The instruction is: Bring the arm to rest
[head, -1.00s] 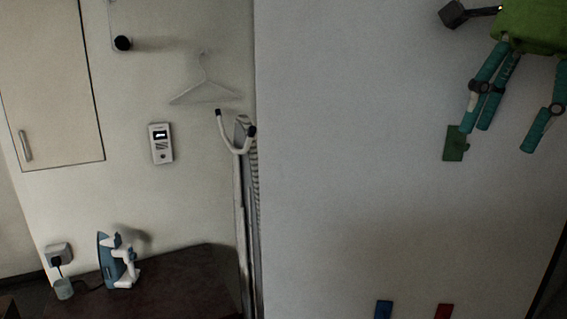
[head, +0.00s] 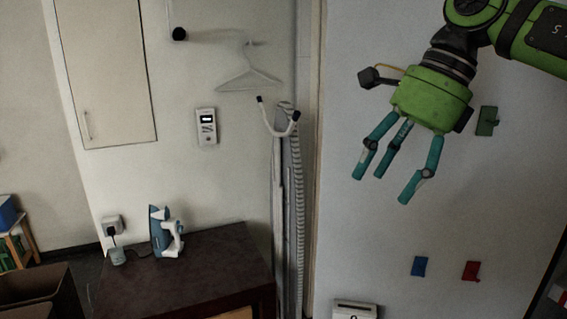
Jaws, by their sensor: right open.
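My right gripper (head: 392,176) hangs from the green arm at the upper right of the head view. Its teal fingers point down and are spread apart, with nothing between them. It is in front of the pale wall, in free air. My left gripper is out of view.
A dark table (head: 190,268) holds a blue and white iron (head: 163,235) at the lower left. A folded ironing board (head: 288,200) leans at the wall's edge. A white hanger (head: 248,75) hangs above. Blue (head: 419,266), red (head: 471,271) and green (head: 487,121) pieces are on the right wall.

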